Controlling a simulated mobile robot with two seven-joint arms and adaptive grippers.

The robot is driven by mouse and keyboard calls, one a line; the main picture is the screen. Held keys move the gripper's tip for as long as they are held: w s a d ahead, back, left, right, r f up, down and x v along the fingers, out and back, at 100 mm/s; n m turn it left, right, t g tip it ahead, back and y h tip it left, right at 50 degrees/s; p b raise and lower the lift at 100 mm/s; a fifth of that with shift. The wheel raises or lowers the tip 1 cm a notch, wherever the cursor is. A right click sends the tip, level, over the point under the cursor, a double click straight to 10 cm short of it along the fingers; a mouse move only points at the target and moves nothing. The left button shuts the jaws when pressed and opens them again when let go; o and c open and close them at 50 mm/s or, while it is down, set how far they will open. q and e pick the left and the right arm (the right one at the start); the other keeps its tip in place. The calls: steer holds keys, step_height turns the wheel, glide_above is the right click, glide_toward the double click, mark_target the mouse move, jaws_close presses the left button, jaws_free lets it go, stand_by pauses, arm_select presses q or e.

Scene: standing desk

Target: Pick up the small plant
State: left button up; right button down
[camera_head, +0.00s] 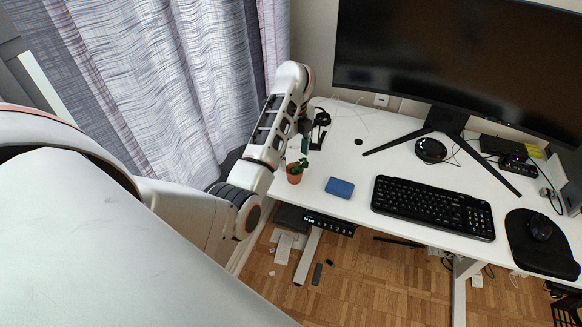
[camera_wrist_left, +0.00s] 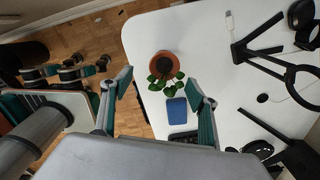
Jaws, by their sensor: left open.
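The small plant (camera_head: 295,174) has green leaves in a terracotta pot and stands upright at the left end of the white desk. In the left wrist view the small plant (camera_wrist_left: 165,66) is seen from above, between and just beyond the fingertips. My left gripper (camera_wrist_left: 160,81) is open and empty, with green pads on its two fingers. In the head view my left arm reaches over the desk's left end, and the gripper is mostly hidden behind the arm. I cannot see any contact with the plant. My right gripper is in neither view.
A blue box-like object (camera_head: 340,187) lies right of the plant, with a black keyboard (camera_head: 432,207) farther right. A black headphone stand (camera_wrist_left: 262,52) is near the desk's left end. A large monitor (camera_head: 460,60) stands at the back. The desk's front edge is close to the plant.

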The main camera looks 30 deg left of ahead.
mark_target(295, 171)
arm_select(q)
steer(key=shift+f+b, duration=0.35)
steer(key=shift+f, duration=0.85)
steer(key=shift+w+f+b, duration=0.1)
steer(key=shift+f+b, duration=0.25)
steer(key=shift+f, duration=0.3)
steer(key=f, duration=0.2)
steer(key=f+b, duration=0.1)
steer(key=shift+w+f, duration=0.2)
steer(key=shift+w, duration=0.05)
steer(key=shift+f, duration=0.3)
steer(key=c, duration=1.1)
steer(key=shift+c, duration=1.1)
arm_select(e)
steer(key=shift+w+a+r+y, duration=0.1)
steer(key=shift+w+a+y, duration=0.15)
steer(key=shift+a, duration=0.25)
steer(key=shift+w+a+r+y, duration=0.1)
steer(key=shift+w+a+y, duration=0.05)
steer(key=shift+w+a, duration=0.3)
